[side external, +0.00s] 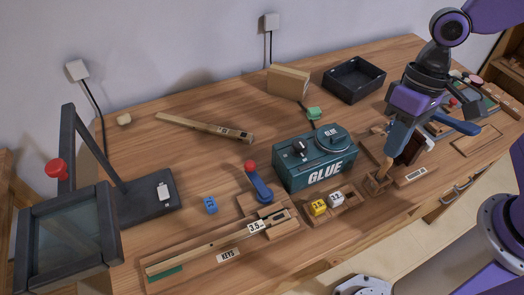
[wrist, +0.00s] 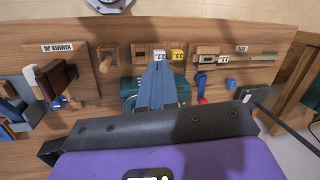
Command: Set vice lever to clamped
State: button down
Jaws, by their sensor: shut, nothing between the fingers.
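A blue lever (side external: 263,189) with a red ball knob (side external: 249,166) stands upright-tilted on a wooden base at the back of the long key jig (side external: 190,252). I take it for the vice lever; its clamp state cannot be told. It also shows in the wrist view as a blue lever (wrist: 202,82) with a red knob (wrist: 202,100), to the right of my fingers. My gripper (side external: 388,154) is shut and empty, pointing down near a wooden peg block (side external: 378,185), right of the glue box and apart from the lever. In the wrist view my closed fingers (wrist: 160,70) cover part of the glue box.
The teal glue box (side external: 315,168) stands between my gripper and the lever. Yellow and white weights (side external: 327,203) sit in front of it. A blue cube (side external: 210,204) lies left of the lever. A dark framed press (side external: 65,240) stands far left. A black tray (side external: 354,82) sits behind.

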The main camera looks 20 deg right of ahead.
jog(key=w+a+f+m+y, duration=0.1)
jog(key=w+a+f+m, duration=0.2)
jog(key=w+m, duration=0.3)
jog(key=w+a+f+m+y, duration=0.2)
jog(key=w+a+f+m, duration=0.1)
jog(key=w+m, duration=0.3)
jog(key=w+a+f+m+y, duration=0.1)
jog(key=w+a+f+m, duration=0.2)
jog(key=w, duration=0.6)
jog(key=shift+w+a+m+t+y, duration=0.2)
jog(key=shift+a+m, duration=0.3)
jog(key=shift+m, duration=0.45)
jog(key=shift+w+a+m+t+y, duration=0.15)
jog(key=shift+a+m, duration=0.3)
jog(key=shift+m, duration=0.5)
jog(key=shift+f, duration=0.1)
send_near(259, 180)
jog(key=w+a+f, duration=0.3)
jog(key=shift+w, duration=0.25)
